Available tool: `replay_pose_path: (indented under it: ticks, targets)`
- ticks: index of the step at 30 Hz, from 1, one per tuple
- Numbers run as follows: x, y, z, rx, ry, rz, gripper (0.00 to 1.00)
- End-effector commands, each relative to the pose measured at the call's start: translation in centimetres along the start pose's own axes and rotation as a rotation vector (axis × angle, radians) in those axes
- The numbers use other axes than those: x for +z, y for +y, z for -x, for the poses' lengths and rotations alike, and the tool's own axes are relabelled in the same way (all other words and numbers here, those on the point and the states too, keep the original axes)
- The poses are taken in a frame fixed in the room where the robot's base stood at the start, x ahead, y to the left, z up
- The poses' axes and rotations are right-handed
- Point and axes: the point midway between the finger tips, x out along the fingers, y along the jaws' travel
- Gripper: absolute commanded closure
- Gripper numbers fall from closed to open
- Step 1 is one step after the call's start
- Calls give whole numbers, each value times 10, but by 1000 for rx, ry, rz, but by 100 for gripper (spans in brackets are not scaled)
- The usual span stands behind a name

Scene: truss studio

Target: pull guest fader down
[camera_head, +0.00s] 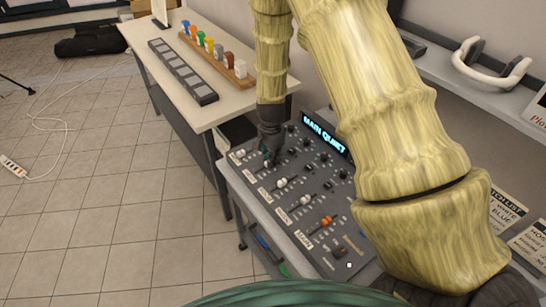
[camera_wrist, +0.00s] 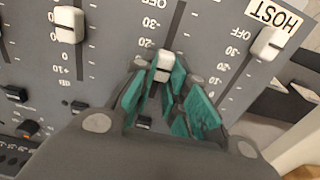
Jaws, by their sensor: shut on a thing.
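The mixing console (camera_head: 318,180) is a grey sloped panel with several faders and knobs. My gripper (camera_head: 268,160) reaches down onto its far end. In the wrist view, the teal fingertips of my gripper (camera_wrist: 167,85) are shut on a white fader cap (camera_wrist: 165,62). This cap stands near the -20 mark, and OFF is printed higher up its scale. Its own name label is out of the wrist view, so I cannot read it. The neighbouring fader to the right, with a white cap (camera_wrist: 269,43), sits under the HOST label (camera_wrist: 273,14).
Another white cap (camera_wrist: 68,24) stands on the fader to the left. An orange cap (camera_head: 327,221) is nearer me on the console. A lit display (camera_head: 325,133) reads MAIN QUIET. A table (camera_head: 217,112) beyond holds a row of coloured pieces (camera_head: 217,50). A shelf (camera_head: 480,82) runs along the right.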

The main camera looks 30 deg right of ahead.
Motion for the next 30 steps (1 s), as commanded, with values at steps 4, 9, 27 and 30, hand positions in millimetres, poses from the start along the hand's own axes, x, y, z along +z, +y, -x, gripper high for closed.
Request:
replay_pose_path:
  ticks: [4, 9, 27, 30]
  targets:
    - [20, 0, 0, 1, -1, 4, 100]
    - [47, 0, 0, 1, 0, 4, 100]
    - [60, 0, 0, 1, -3, 2, 62]
    - [59, 0, 0, 1, -2, 0, 62]
